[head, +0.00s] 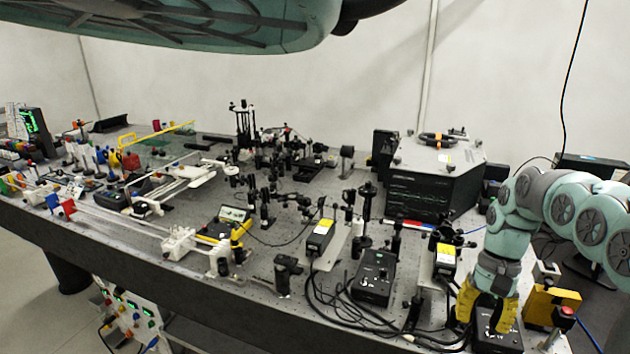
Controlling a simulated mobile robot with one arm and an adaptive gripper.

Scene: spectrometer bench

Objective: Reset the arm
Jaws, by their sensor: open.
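My gripper (486,304) has yellow fingers and hangs from my teal and grey arm at the right of the head view. The fingers point down over the bench's front right part, and they stand apart with no object seen between them. A black control box (494,341) shows behind and below the fingers. I cannot tell whether the fingers touch it.
The optical bench (215,278) is crowded with mounts. A large black spectrometer box (425,185) stands behind my gripper. Left of it are another black controller (374,278) and loose cables (340,308). A yellow block (550,303) and red button (564,316) are close on the right.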

